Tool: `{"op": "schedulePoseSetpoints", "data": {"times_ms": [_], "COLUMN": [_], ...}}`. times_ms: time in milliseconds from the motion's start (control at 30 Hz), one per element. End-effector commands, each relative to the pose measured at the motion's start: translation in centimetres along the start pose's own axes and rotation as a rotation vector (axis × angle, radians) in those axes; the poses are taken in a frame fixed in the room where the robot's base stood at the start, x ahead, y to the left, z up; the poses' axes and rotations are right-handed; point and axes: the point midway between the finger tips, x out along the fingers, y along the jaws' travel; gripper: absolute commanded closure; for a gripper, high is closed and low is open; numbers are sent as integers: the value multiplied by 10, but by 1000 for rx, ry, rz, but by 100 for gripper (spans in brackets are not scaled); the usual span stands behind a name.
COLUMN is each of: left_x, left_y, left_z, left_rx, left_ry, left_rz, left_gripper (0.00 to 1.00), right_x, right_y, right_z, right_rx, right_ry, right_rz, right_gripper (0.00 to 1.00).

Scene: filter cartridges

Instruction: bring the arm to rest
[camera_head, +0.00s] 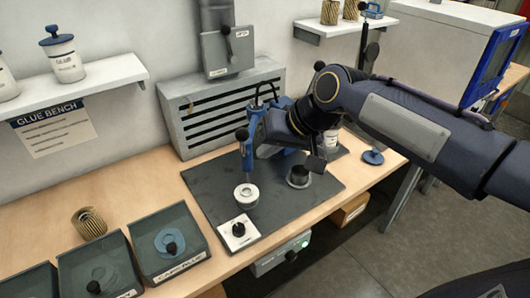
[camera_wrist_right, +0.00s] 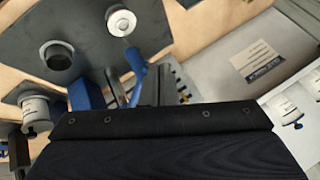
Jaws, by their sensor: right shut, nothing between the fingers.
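My right arm comes in from the right in the head view, and its dark right gripper (camera_head: 317,163) is over the back of the dark mat (camera_head: 205,183). It is shut and empty, beside a blue dispenser stand (camera_head: 246,160). I cannot tell whether they touch. A white round part (camera_head: 246,194) stands under the stand's tip, and a dark round holder (camera_head: 299,176) stands on the mat's right half. In the right wrist view a broad dark housing fills the bottom, and the fingertips are hidden. The left gripper is not in view.
Shelves with jars (camera_head: 63,55) and cartridges (camera_head: 330,12) hang behind. The floor at right is clear.

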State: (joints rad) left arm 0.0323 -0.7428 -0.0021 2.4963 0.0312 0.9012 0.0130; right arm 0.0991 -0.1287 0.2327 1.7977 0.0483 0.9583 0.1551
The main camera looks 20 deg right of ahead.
Motion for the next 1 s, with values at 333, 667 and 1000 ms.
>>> {"op": "schedulePoseSetpoints", "data": {"times_ms": [333, 667, 1000], "left_x": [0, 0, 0], "left_y": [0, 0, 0], "left_z": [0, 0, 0], "left_rx": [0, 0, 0], "left_ry": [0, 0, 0], "left_rz": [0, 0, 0], "left_gripper": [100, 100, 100], "right_x": [-4, -8, -9], "right_y": [-2, 6, 64], "right_z": [1, 19, 176], "right_rx": [0, -4, 6], "right_ry": [1, 2, -5], "right_rz": [0, 17, 78], "right_gripper": [100, 100, 100]}}
